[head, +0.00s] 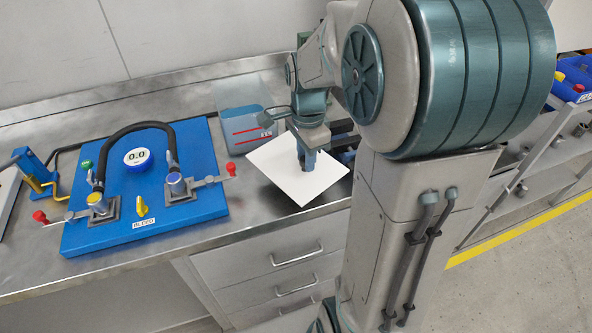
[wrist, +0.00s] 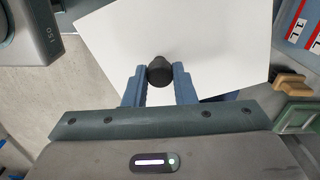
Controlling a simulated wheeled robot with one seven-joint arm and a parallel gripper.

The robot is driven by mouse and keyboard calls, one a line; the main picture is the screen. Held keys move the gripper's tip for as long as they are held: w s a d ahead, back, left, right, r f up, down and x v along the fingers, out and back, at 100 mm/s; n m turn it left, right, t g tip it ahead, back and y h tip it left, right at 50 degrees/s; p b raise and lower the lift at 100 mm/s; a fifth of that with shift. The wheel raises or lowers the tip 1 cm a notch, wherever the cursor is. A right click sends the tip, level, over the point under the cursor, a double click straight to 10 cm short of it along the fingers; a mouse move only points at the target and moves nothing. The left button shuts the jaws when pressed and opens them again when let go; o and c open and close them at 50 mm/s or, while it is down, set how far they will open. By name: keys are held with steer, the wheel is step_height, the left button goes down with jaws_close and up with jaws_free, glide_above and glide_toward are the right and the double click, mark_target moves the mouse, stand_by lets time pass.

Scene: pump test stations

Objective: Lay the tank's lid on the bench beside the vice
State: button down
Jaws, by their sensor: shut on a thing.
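The lid (head: 285,172) is a white square plate, and it also fills the upper middle of the wrist view (wrist: 205,35). My gripper (head: 307,160) is shut on the lid's black knob (wrist: 159,71), with a blue finger on each side. The lid is over the bench (head: 262,202) near its front edge; I cannot tell how high. The clear tank (head: 240,118) with red level lines stands just behind and left of the lid.
A blue pump panel (head: 130,205) with valves, a black hose and a gauge lies on the bench to the left. A blue stand (head: 35,168) is at far left. Bare steel shows between the panel and the lid. Drawers (head: 280,260) are below.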

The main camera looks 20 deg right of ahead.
mark_target(305, 175)
steer(key=shift+f, duration=3.05)
steer(key=shift+f, duration=0.15)
steer(key=c, duration=1.2)
jaws_free()
